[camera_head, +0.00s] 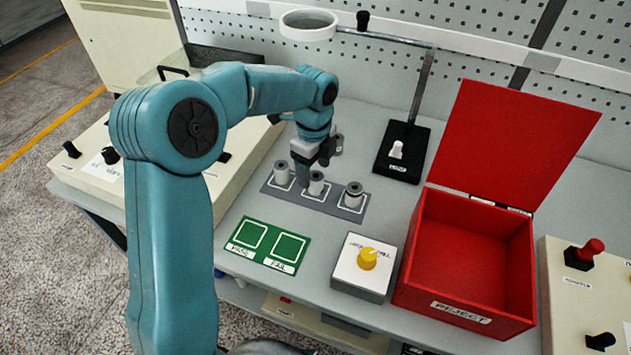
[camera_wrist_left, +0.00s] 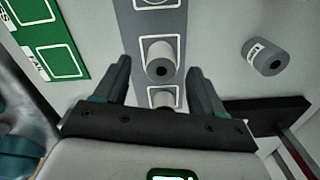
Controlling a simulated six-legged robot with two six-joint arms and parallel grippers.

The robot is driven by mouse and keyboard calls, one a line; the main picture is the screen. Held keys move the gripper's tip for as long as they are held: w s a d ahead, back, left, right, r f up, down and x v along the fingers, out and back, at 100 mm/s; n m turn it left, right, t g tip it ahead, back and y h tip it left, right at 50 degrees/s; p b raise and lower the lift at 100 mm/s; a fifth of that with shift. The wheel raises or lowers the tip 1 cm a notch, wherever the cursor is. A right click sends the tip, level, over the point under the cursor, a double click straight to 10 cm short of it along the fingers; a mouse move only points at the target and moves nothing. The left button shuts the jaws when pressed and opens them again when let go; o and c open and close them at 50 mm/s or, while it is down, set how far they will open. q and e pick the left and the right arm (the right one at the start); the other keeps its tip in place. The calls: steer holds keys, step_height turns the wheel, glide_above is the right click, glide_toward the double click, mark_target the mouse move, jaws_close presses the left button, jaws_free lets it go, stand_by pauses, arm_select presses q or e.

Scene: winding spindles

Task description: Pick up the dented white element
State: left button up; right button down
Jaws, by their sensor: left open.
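Three whitish spindle elements with dark centres stand on a grey strip (camera_head: 333,208): the left element (camera_head: 281,174), the middle element (camera_head: 316,184) and the right element (camera_head: 353,195). A fourth, labelled element (camera_head: 337,143) is behind the strip, partly hidden by my gripper; it also shows in the wrist view (camera_wrist_left: 264,57). I cannot make out a dent on any of them. My left gripper (camera_head: 303,178) is open and empty, pointing down above the strip. In the wrist view its fingers lie either side of the middle element (camera_wrist_left: 159,58), without visible contact. My right gripper is out of view.
A green PASS/FAIL board (camera_head: 265,246) lies empty in front of the strip. A box with a yellow knob (camera_head: 363,265) and an open red REJECT box (camera_head: 465,255) stand right. A black stand (camera_head: 400,165) with a pole and ring is behind.

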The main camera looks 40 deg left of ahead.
mark_target(315, 175)
arm_select(q)
steer(key=f, duration=0.4)
steer(key=shift+w+f, duration=0.2)
steer(key=shift+s+f, duration=0.1)
steer(key=shift+f, duration=0.05)
steer(key=c, duration=1.1)
steer(key=shift+c, duration=0.2)
